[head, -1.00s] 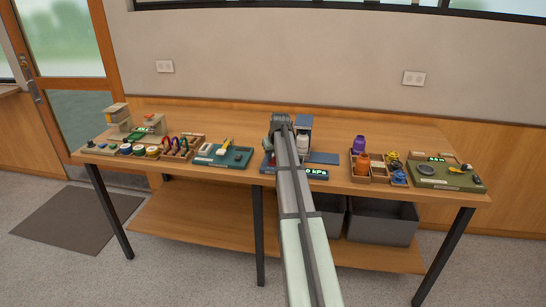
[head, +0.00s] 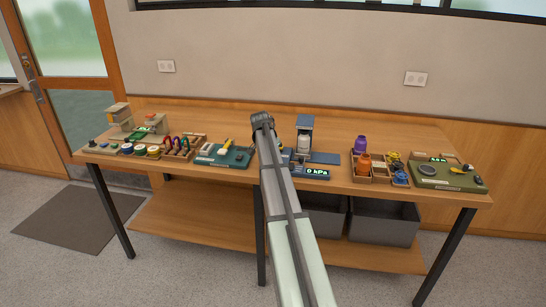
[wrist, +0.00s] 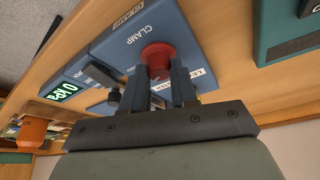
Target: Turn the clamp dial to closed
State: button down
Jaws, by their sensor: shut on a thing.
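The clamp dial (wrist: 158,52) is a round red knob on a blue panel (wrist: 150,25), beside the word CLAMP in the wrist view. My gripper (wrist: 160,72) has its two dark fingers on either side of the dial and is shut on it. The dial's pointer or marks cannot be made out. In the head view my wrist (head: 262,122) stands at the left end of the blue test station (head: 323,157), and my arm hides the dial and fingertips. A green 0 kPa display (head: 317,171) is on the station's front.
A dark knob or lever (wrist: 114,74) is close beside my left finger in the wrist view. A pale bottle (head: 304,142) stands in the station. A teal board (head: 208,160) is to the left, and a wooden tray (head: 380,178) with bottles is to the right.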

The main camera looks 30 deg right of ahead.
jog(key=shift+w+m+g, duration=0.1)
jog(key=shift+m+g, duration=0.7)
jog(key=shift+m, duration=1.2)
jog(key=c, duration=0.9)
grip_release()
jog(key=shift+r, duration=0.1)
jog(key=v, duration=1.3)
jog(key=shift+w+a+r, duration=0.1)
jog(key=shift+a+r, duration=0.1)
jog(key=shift+a, duration=0.1)
